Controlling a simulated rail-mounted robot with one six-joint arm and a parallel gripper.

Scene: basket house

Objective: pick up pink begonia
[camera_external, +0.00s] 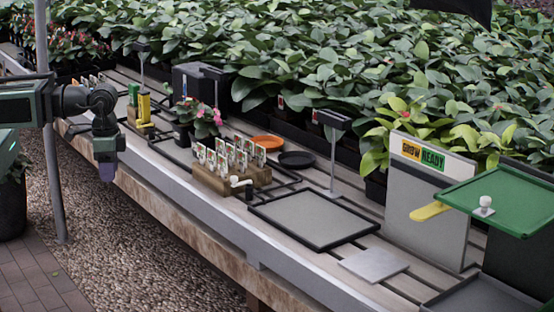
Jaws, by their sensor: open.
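The pink begonia (207,127) shows pink blooms and dark green leaves. It stands upright in a small dark pot (182,134) on the slatted bench, left of the middle of the picture. My gripper (106,172) hangs pointing down at the left, over the front edge of the bench. It is apart from the begonia, to its left and nearer the camera. It is open and holds nothing that I can see; its fingers are small and dark here.
A wooden block with plant labels (232,176) stands right of the begonia, with a black box (200,84) behind it. A yellow tool (145,110) stands to its left. An orange dish (267,142) and an empty black-rimmed tray (312,219) lie farther right.

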